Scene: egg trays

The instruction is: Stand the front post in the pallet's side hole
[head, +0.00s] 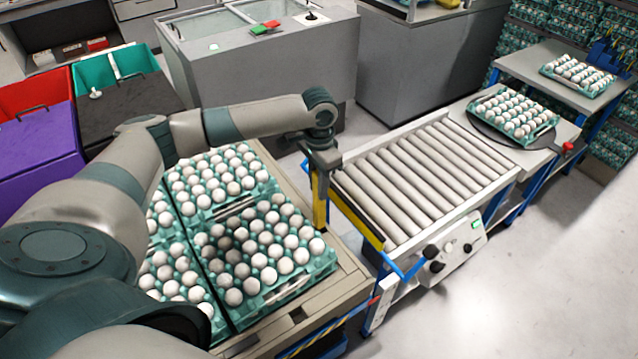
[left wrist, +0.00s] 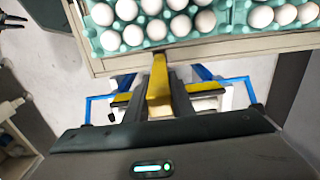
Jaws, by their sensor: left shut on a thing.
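My left gripper (head: 321,166) points down and is shut on a yellow post (head: 320,206), which hangs nearly upright at the pallet's conveyor-side edge. The post also shows in the left wrist view (left wrist: 159,82), between the dark fingers (left wrist: 160,104), with its far end by the pallet's rim. The pallet (head: 337,289) is pale, with a wide rim, and carries teal trays of white eggs (head: 262,255). Small dark marks show on its near rim; I cannot tell which is the side hole. Whether the post's lower end is in a hole cannot be told. My right gripper is out of view.
A roller conveyor (head: 425,174) with a yellow edge strip (head: 357,217) and blue brackets (head: 408,268) stands close to the right of the post. Grey machine cabinets (head: 265,85) stand behind. Red and teal bins are at the left. Clear floor (head: 540,255) lies right.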

